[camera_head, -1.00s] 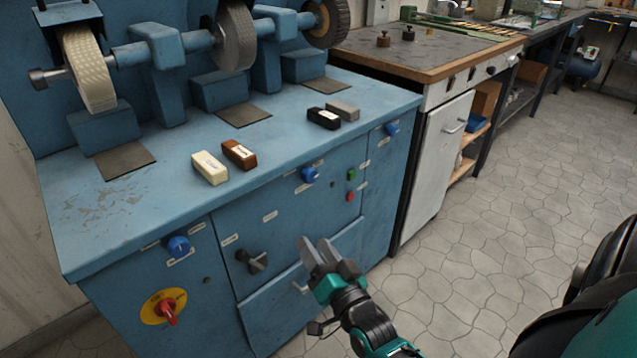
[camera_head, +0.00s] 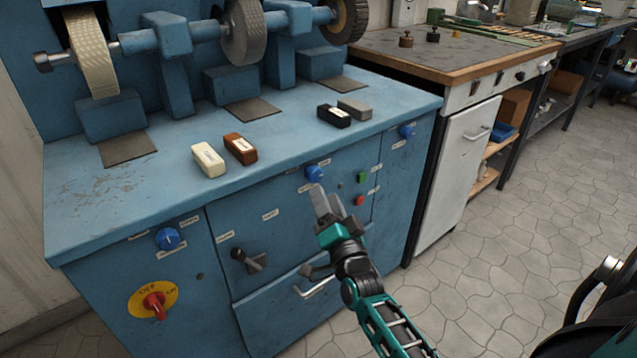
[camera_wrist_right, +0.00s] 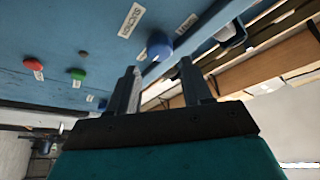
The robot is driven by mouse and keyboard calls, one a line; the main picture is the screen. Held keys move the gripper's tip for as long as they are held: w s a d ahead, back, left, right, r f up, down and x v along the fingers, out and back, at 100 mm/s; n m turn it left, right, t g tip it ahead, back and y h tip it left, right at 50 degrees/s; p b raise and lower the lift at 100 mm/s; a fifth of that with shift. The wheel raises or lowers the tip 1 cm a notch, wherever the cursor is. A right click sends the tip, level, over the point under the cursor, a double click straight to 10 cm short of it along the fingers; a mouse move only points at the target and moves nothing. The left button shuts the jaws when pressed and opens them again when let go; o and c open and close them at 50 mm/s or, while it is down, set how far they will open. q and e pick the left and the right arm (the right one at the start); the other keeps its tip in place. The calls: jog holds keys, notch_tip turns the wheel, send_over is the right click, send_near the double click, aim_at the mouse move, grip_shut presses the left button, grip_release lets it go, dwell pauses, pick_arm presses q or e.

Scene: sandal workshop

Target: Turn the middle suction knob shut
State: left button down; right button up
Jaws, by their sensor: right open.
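Three blue knobs sit on the front of the blue grinding machine (camera_head: 290,225). The middle knob (camera_head: 315,173) is just under the top's front edge, the left knob (camera_head: 168,238) and right knob (camera_head: 407,130) to either side. My right gripper (camera_head: 328,198) is open and empty, its fingers pointing up just below the middle knob; I see no clear contact. In the right wrist view a blue knob (camera_wrist_right: 160,45) shows beyond the open fingers (camera_wrist_right: 165,85); I cannot tell which knob it is. My left gripper is not in view.
Green (camera_head: 362,178) and red (camera_head: 359,200) buttons sit right of the middle knob. A black handle (camera_head: 252,262), a drawer pull (camera_head: 318,287) and a red switch (camera_head: 155,303) are lower down. Wax blocks (camera_head: 240,149) lie on top. The tiled floor (camera_head: 520,250) at right is open.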

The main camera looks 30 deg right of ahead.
aim_at(317, 177)
jog(key=x, duration=0.5)
jog(key=shift+w+d+r+b, duration=0.15)
jog(key=shift+w+b, duration=0.2)
jog(key=shift+b, duration=0.05)
jog(key=c, duration=0.8)
